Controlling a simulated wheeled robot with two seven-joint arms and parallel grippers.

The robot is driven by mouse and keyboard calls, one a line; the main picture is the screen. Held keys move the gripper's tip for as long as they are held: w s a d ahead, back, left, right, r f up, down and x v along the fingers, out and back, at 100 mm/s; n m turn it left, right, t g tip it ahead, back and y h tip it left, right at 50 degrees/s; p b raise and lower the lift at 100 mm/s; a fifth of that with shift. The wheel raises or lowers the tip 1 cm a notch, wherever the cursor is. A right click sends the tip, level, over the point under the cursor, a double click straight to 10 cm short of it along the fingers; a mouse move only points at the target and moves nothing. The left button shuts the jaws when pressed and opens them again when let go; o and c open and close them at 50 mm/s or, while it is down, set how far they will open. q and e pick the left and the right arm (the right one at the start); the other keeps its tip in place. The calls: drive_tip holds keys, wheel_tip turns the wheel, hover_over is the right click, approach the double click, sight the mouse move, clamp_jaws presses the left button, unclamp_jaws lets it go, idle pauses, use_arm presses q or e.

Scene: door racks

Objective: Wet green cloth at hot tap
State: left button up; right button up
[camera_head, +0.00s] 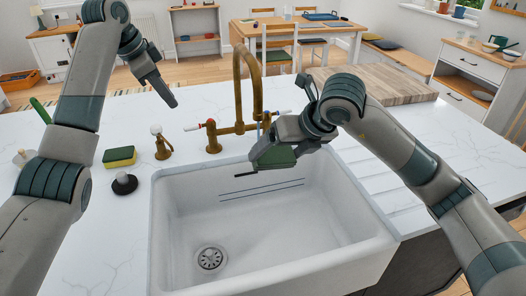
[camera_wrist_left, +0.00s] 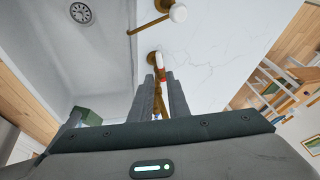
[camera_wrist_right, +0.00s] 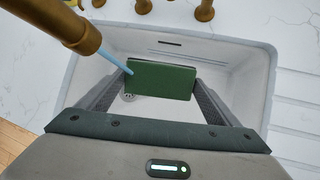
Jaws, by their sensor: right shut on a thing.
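The green cloth (camera_head: 274,158) is a flat dark-green rectangle held over the white sink. My right gripper (camera_wrist_right: 160,82) is shut on it, with one finger at each end. The brass tap (camera_head: 239,75) arches over the sink. In the right wrist view, a pale blue stream (camera_wrist_right: 116,62) runs from its spout to the cloth's upper left corner. The red-marked hot handle (camera_head: 210,124) is on the tap's left and also shows in the left wrist view (camera_wrist_left: 162,73). My left gripper (camera_head: 168,96) is raised above the counter, empty, its fingers slightly apart.
The white sink (camera_head: 170,210) has a drain at its bottom left. A yellow-green sponge (camera_head: 119,156), a black plug (camera_head: 125,184) and a small brass fitting (camera_head: 161,145) stand on the counter left of it. A wooden board (camera_head: 375,83) lies behind right.

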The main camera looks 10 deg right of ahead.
use_arm(q)
drive_tip(key=shift+d+r, duration=0.1)
drive_tip(key=shift+r, duration=0.1)
clamp_jaws()
drive_tip(key=s+d+r+m+t+y, duration=0.2)
drive_tip(key=s+d+r+m+y, duration=0.1)
drive_tip(key=s+d+r+m, duration=0.45)
drive_tip(key=s+d+f+m+t+y, duration=0.2)
drive_tip(key=s+d+m+y, duration=0.1)
drive_tip(key=s+m, duration=0.5)
drive_tip(key=shift+d+f+m, duration=0.2)
drive_tip(key=shift+m, duration=0.65)
drive_tip(key=shift+w+f, duration=0.1)
drive_tip(key=shift+w, duration=0.05)
